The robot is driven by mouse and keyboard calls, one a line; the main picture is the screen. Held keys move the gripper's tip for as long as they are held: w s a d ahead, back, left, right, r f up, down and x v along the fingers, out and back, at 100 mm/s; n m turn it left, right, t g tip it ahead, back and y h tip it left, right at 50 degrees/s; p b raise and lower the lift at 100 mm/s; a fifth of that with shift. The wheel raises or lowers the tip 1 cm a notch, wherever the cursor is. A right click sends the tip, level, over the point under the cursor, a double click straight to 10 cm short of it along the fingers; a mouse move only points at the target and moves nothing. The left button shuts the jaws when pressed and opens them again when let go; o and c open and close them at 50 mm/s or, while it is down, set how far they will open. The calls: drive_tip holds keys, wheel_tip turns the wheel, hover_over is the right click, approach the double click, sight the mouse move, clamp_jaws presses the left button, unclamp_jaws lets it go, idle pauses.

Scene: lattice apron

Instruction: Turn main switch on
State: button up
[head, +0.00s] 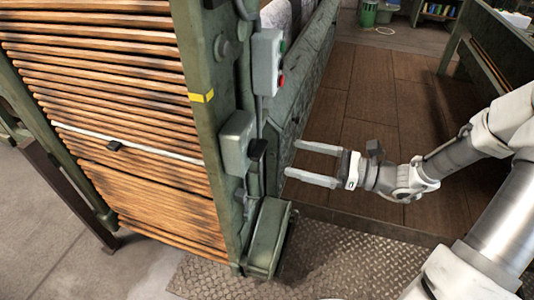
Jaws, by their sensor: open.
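A grey-green switch box (236,143) is fixed to the green machine post, with a dark handle (257,151) on its right side. It looks like the main switch; whether it is on or off cannot be told. Above it, a light grey control box (267,62) carries a green button and a red button. My gripper (291,158) is open and empty, to the right of the dark handle. Its two fingers point left towards the post, apart from the handle as far as the picture shows.
A slatted wooden panel (125,120) fills the left of the machine. A green housing (268,238) stands at the post's foot, on a diamond-plate floor (340,268). Brown floor boards (400,90) lie open behind my arm. A green bench frame (480,50) stands at the right.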

sight(264, 150)
drive_tip(key=b+x, duration=0.1)
drive_tip(key=x, duration=0.7)
drive_tip(key=shift+w+a+b, duration=0.1)
drive_tip(key=shift+a+b, duration=0.1)
drive_tip(key=shift+b, duration=0.2)
drive_tip(key=c, duration=1.1)
